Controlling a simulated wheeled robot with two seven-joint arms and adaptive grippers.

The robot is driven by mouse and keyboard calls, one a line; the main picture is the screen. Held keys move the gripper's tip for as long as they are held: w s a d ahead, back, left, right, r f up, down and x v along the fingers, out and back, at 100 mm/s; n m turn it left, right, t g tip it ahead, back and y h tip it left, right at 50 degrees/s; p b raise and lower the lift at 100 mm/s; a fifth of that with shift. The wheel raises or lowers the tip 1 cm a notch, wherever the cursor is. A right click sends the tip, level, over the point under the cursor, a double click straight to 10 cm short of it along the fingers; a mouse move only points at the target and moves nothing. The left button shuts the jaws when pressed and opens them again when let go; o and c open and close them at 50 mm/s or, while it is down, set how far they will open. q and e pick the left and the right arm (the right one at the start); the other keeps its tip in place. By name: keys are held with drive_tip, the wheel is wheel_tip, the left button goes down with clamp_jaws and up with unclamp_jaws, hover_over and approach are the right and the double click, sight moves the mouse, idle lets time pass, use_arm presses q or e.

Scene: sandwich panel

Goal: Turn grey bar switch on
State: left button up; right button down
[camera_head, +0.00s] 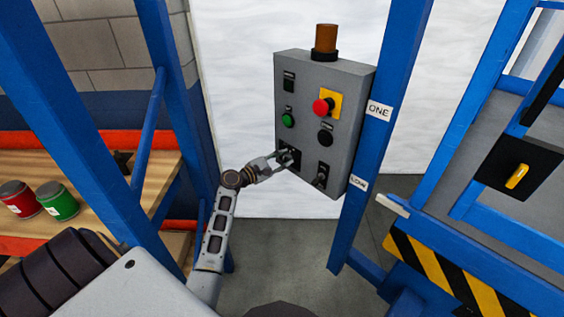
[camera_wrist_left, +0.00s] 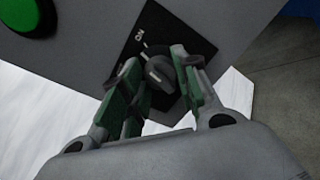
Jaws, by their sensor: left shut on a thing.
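The grey control panel (camera_head: 310,105) is mounted on a blue post. Low on its left side is a black plate (camera_wrist_left: 190,45) with a rotary bar switch (camera_wrist_left: 158,70) and a printed "ON" mark. My left gripper (camera_head: 281,158) is at this switch, and the fingers hide most of it in the head view. In the left wrist view my left gripper (camera_wrist_left: 155,76) has its green-padded fingers on both sides of the switch knob, shut on it. The bar's exact angle is hard to tell. My right gripper is in neither view.
The panel also carries a red button (camera_head: 322,106) on yellow, a green button (camera_head: 288,120), a black button (camera_head: 325,138) and a second switch (camera_head: 321,177) at lower right. An orange beacon (camera_head: 325,40) tops it. Blue posts flank the space; cans (camera_head: 57,200) stand on the left shelf.

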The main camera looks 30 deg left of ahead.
use_arm(q)
drive_tip(key=shift+f+m, duration=0.1)
drive_tip(key=shift+m, duration=0.6)
drive_tip(key=shift+m+b, duration=0.45)
drive_tip(key=shift+m, duration=0.35)
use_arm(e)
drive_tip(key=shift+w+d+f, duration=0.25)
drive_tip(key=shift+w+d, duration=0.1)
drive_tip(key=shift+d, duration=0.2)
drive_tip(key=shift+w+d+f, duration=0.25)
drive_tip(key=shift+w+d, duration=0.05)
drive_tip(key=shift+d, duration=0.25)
use_arm(q)
drive_tip(key=o, duration=1)
drive_tip(key=shift+s, duration=0.1)
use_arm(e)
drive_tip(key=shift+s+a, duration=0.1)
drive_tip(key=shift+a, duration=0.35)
use_arm(q)
drive_tip(key=shift+v, duration=5.9)
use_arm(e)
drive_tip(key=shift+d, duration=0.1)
use_arm(q)
drive_tip(key=shift+d+m, duration=0.15)
drive_tip(key=shift+m, duration=0.15)
